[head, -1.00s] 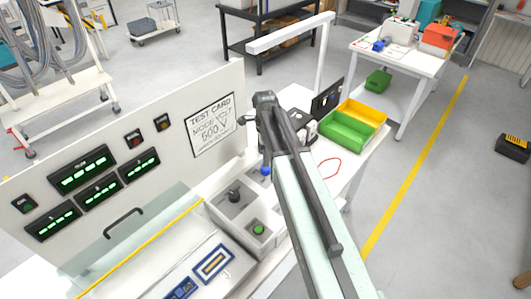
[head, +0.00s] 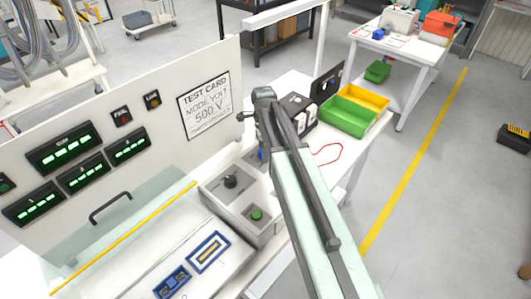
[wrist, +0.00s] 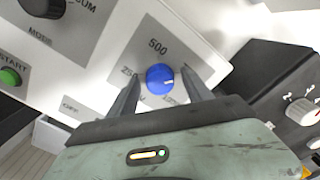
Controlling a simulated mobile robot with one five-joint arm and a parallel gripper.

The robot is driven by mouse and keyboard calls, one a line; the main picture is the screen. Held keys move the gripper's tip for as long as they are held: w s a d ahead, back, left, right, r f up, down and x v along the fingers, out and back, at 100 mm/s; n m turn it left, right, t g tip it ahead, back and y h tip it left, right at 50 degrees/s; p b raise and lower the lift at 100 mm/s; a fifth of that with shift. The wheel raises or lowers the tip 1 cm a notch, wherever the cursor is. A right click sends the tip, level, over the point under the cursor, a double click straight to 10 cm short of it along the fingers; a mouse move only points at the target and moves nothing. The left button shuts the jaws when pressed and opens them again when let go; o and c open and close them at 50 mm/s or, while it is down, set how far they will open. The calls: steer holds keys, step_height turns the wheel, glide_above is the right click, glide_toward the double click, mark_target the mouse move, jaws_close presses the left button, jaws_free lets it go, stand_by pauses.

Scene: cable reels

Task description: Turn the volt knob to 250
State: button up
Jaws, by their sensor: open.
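The blue volt knob (wrist: 158,79) sits on a grey panel in the wrist view, with a small pale mark toward its right side. The label 500 (wrist: 158,46) is above it and a partly hidden 250 (wrist: 130,72) is to its left. Another label to the lower right is mostly covered. My gripper (wrist: 161,73) is open, with one finger on each side of the knob; I cannot tell whether they touch it. In the head view the knob (head: 261,154) is a small blue patch, mostly hidden behind my arm.
A black mode knob (head: 230,181) and green start button (head: 256,215) are on the same console. The test card (head: 205,103) on the upright panel reads mode volt, 500 V. A dark box with a dial (wrist: 300,110) stands close on the right. Green and yellow bins (head: 345,117) lie beyond.

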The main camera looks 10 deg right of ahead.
jaws_close()
steer(key=shift+d, duration=0.15)
steer(key=shift+n, duration=0.3)
